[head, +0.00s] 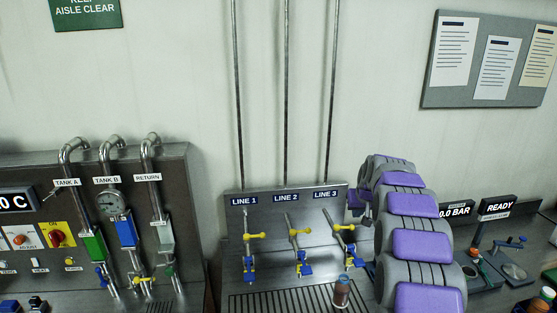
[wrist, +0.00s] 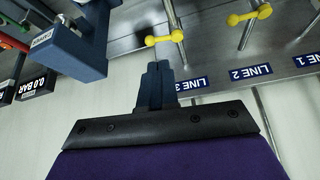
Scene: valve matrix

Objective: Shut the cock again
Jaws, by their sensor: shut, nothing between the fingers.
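A metal panel (head: 236,212) holds three thin pipes labelled LINE 1, LINE 2 and LINE 3. Each pipe has a yellow handle: line 1 (head: 257,235), line 2 (head: 299,232) and line 3 (head: 345,227). All three lie roughly crosswise to their pipes. Blue fittings sit lower, on line 1 (head: 249,268), line 2 (head: 304,266) and line 3 (head: 350,256). In the wrist view, turned upside down, my gripper (wrist: 158,72) is shut and empty, near the line 3 yellow handle (wrist: 165,38), with no clear contact. The line 2 handle (wrist: 250,14) shows farther right. Which cock is meant cannot be told.
At left is a tank panel (head: 185,180) with thick pipes and a gauge. At right a bench holds a READY display (head: 498,206) and small fixtures. My arm covers the panel's right edge.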

